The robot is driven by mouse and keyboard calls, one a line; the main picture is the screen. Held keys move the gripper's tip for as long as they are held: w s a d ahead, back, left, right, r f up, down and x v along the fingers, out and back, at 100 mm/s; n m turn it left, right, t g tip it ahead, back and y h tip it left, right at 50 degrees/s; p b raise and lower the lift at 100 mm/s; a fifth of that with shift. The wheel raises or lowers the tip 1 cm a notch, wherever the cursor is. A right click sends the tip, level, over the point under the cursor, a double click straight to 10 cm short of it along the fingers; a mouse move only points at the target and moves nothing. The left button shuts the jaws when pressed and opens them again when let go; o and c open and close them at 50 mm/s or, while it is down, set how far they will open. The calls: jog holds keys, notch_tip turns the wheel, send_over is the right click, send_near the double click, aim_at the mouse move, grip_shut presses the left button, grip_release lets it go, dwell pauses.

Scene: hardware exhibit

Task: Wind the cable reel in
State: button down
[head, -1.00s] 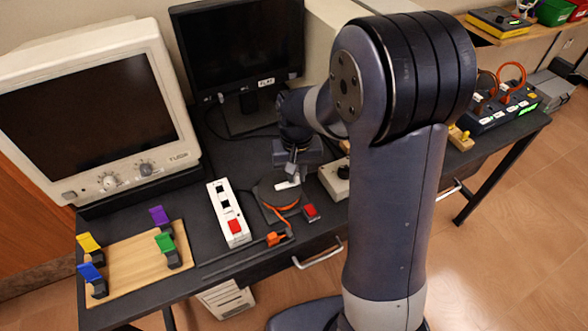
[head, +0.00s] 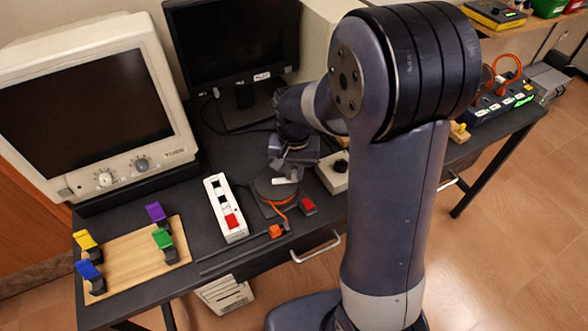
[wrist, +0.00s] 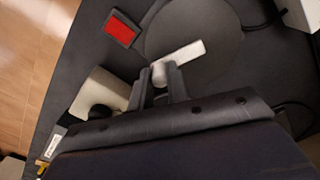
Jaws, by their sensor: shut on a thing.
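The cable reel (head: 266,188) is a dark round disc lying flat on the desk, with orange cable around its edge. It also shows in the wrist view as a dark disc (wrist: 205,70). A white crank bar (wrist: 186,58) lies across its top, with a knob (wrist: 159,72) at one end. My gripper (wrist: 163,76) is shut on the knob. In the head view my gripper (head: 288,168) is just above the reel, partly hidden by its own body. Orange cable (head: 288,205) runs to an orange plug (head: 276,231) at the desk's front.
A red block (head: 308,206) sits right of the reel. A white power strip (head: 225,208) with a red switch lies left of it. A pale box with a black knob (head: 334,175) stands to the right. A wooden board with coloured clips (head: 130,262) is at left.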

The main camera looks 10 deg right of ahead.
jog(key=c, duration=1.4)
grip_release()
jog(key=shift+o, duration=0.2)
notch_tip(320, 180, up, 11)
jog(key=shift+f, duration=0.15)
notch_tip(320, 180, down, 11)
jog(key=shift+f, duration=0.1)
jog(key=shift+w+r+n, duration=0.1)
jog(key=shift+r+n, duration=0.15)
jog(key=shift+n, duration=0.05)
